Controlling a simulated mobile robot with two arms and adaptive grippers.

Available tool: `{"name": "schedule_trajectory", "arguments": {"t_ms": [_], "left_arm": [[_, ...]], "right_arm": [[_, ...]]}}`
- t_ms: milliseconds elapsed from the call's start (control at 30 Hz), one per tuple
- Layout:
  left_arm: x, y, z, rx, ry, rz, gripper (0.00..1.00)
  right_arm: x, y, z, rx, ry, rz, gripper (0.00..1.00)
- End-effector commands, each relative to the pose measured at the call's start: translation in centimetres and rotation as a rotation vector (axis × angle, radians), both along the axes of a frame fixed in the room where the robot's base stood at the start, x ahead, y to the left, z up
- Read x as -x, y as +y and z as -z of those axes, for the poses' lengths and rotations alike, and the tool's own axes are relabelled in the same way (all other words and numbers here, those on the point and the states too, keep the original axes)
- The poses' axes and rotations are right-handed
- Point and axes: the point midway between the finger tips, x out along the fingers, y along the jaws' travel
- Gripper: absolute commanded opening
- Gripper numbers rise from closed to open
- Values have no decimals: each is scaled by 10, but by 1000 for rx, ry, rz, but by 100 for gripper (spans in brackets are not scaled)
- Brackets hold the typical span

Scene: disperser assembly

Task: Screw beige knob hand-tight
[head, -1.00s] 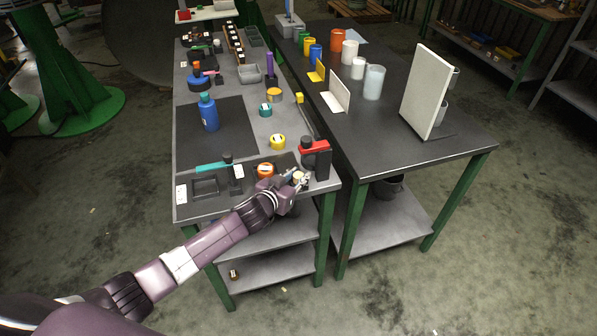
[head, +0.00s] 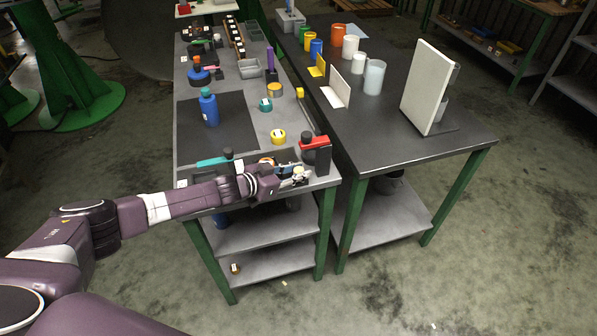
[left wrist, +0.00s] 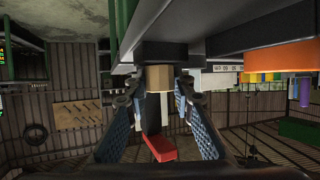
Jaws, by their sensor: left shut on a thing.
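The beige knob (left wrist: 158,77) sits between the two fingers of my left gripper (left wrist: 158,98) in the left wrist view, against a black part (left wrist: 161,51). My left gripper (head: 298,174) is shut on it at the front right corner of the grey bench (head: 232,190) in the head view, beside the black fixture (head: 322,160) with a red top (head: 315,142). The gripper largely hides the knob there. Whether the knob's thread is engaged cannot be seen. My right gripper is in neither view.
A yellow round part (head: 278,137), a teal one (head: 265,105) and a blue bottle (head: 209,108) stand behind the gripper. A dark table (head: 420,160) with a white panel (head: 424,90) is close on the right. The dark mat is mostly clear.

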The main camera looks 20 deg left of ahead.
Motion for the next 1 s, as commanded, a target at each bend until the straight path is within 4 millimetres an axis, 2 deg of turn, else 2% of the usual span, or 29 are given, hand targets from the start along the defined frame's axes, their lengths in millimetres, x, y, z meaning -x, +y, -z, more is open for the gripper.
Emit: {"name": "schedule_trajectory", "arguments": {"t_ms": [433,467,600,1000], "left_arm": [[0,1,1,-3,1,5,0],[0,1,1,-3,1,5,23],[0,1,1,-2,1,5,39],[4,3,-1,0,2,5,41]], "right_arm": [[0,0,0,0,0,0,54],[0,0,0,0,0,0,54],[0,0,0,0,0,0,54],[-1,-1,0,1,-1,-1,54]]}}
